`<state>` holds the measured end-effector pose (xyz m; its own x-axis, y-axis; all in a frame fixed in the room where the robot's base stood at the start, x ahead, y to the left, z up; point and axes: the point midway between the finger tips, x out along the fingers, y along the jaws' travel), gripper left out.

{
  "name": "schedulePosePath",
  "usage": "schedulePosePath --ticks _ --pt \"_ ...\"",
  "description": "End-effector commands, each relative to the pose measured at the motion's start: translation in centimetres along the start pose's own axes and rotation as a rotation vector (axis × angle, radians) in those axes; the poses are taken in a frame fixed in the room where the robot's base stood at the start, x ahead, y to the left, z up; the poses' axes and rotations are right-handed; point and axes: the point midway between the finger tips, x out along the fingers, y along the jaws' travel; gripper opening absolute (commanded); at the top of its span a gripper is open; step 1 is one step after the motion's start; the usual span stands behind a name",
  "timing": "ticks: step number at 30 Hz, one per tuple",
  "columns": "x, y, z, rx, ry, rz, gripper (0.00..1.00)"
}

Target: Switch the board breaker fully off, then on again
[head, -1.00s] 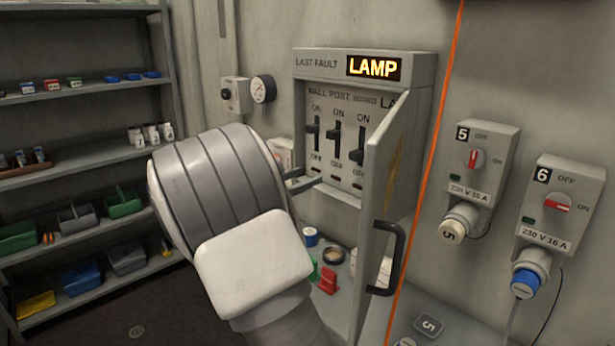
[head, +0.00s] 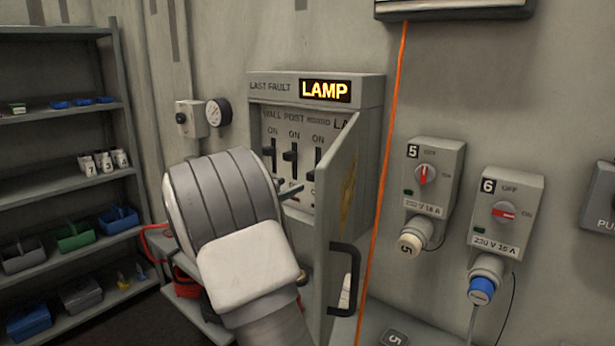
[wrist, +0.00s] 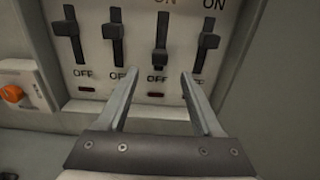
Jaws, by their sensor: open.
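The breaker panel (head: 257,181) is in an open wall cabinet under a "LAST FAULT" display (head: 325,90) reading LAMP. The board breaker (head: 318,156) is third from the left, partly hidden by the door in the head view. In the wrist view, the board breaker's lever (wrist: 160,57) sits lower than its neighbours, toward OFF; I cannot tell whether it is fully down. My gripper (wrist: 161,74) is open and empty, its fingertips below and either side of that lever, with no clear contact. The head view shows my gripper (head: 290,190) partly hidden behind my wrist.
The open cabinet door (head: 340,205) with its black handle (head: 345,280) stands close to the right of my gripper. Other levers flank the board breaker: the post lever (wrist: 114,32) and the rightmost lever (wrist: 208,40). Sockets 5 (head: 432,180) and 6 (head: 507,212) are farther right.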

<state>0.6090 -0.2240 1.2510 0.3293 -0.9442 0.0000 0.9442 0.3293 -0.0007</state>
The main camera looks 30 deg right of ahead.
Motion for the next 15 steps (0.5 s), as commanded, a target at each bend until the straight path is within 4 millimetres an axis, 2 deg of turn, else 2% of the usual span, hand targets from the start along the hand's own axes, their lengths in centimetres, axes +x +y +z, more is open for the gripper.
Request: schedulePosePath --ticks 1,6,12,15 --pt "1.3 -0.1 0.1 0.000 -0.001 -0.005 0.68" --pt "4.9 -0.1 0.1 0.000 -0.001 -0.004 0.68" --pt "7.8 0.0 0.1 0.001 0.000 -0.002 0.68" --pt "8.6 0.0 0.1 0.001 0.000 -0.001 0.68"
